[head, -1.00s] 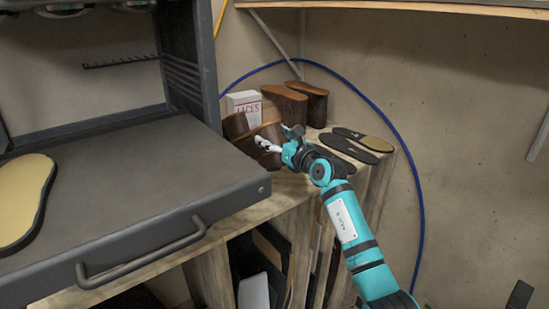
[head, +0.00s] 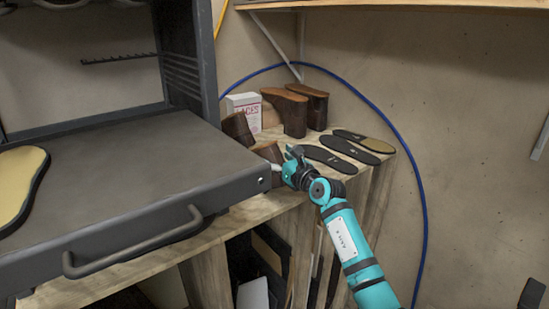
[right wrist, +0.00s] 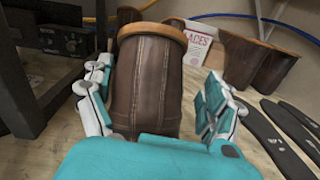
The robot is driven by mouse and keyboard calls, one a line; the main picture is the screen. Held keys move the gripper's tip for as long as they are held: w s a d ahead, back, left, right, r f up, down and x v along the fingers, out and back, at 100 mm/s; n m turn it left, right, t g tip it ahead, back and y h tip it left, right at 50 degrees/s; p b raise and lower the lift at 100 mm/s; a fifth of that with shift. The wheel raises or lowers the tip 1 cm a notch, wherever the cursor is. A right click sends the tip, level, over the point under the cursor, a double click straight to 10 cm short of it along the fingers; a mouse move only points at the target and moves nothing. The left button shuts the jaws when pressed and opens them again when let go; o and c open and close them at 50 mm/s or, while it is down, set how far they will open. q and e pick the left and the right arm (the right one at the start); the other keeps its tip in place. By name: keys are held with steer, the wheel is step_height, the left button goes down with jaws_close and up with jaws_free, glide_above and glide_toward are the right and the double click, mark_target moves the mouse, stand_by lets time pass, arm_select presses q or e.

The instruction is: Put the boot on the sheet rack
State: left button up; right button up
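A brown boot (head: 268,154) with a tan rim stands on the wooden top at the right end of the dark machine table, whose corner hides its lower part. In the right wrist view the boot (right wrist: 147,85) stands upright between the fingers of my right gripper (right wrist: 155,100). The fingers are spread, with a clear gap on the right side. In the head view my right gripper (head: 287,168) is just right of this boot. The wooden sheet rack (head: 300,240) has upright sheets in its slots, below the boots. My left gripper is not in view.
Another boot (head: 238,128) stands behind, with two more boots (head: 288,110) (head: 317,104) against the wall. A white laces box (head: 245,108) stands between them. Several dark insoles (head: 350,147) lie on the right. The machine table (head: 130,180) with its handle blocks the left.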

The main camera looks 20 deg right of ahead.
steer(key=shift+o, duration=0.2)
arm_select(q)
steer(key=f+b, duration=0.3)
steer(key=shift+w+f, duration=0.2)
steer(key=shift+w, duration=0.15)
arm_select(e)
steer(key=v, duration=1.2)
